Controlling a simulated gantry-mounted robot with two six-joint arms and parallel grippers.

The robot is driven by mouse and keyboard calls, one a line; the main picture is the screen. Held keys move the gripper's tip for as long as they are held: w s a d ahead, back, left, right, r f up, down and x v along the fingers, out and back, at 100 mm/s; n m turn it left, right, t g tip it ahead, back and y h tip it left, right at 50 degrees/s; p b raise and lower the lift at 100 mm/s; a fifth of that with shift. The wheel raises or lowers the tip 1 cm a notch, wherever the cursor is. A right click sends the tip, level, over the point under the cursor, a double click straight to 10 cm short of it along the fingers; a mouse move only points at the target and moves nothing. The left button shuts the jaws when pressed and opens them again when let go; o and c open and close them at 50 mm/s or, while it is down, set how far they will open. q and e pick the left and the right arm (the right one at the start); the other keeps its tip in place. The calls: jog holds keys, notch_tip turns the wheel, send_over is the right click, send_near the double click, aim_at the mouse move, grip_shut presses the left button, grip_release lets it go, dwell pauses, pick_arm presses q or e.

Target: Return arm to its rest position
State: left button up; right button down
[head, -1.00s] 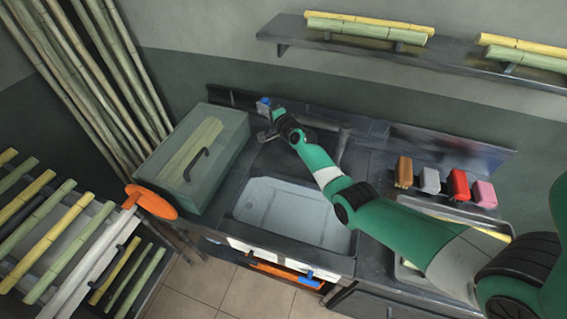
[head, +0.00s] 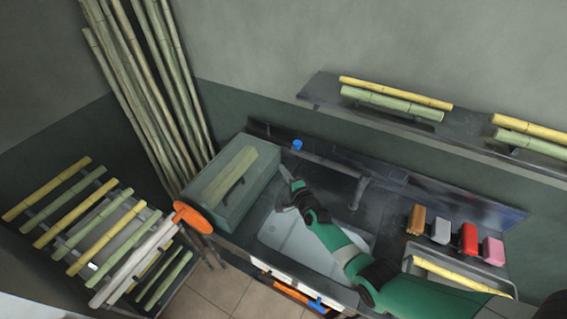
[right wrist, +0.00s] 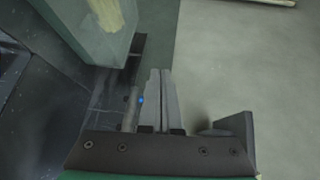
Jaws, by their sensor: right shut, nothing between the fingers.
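My right arm (head: 335,240) is green and reaches in from the lower right of the head view, over the sink. Its gripper (head: 286,172) is over the back left of the sink, beside the green box. In the right wrist view the gripper fingers (right wrist: 160,88) are together with nothing between them. A small blue knob (head: 297,144) sits at the back of the counter, apart from the gripper. It also shows in the right wrist view (right wrist: 141,100), just left of the fingers. My left gripper is not in view.
The green box (head: 222,202) stands left of the sink (head: 285,238). The faucet (head: 358,192) rises behind the sink, close to my arm. A tray (head: 425,262) and several coloured blocks (head: 468,238) are at the right. A wall shelf (head: 325,92) holds cane stalks.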

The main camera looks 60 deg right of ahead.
jog(key=shift+s+a+f, duration=0.1)
jog(key=shift+a, duration=0.15)
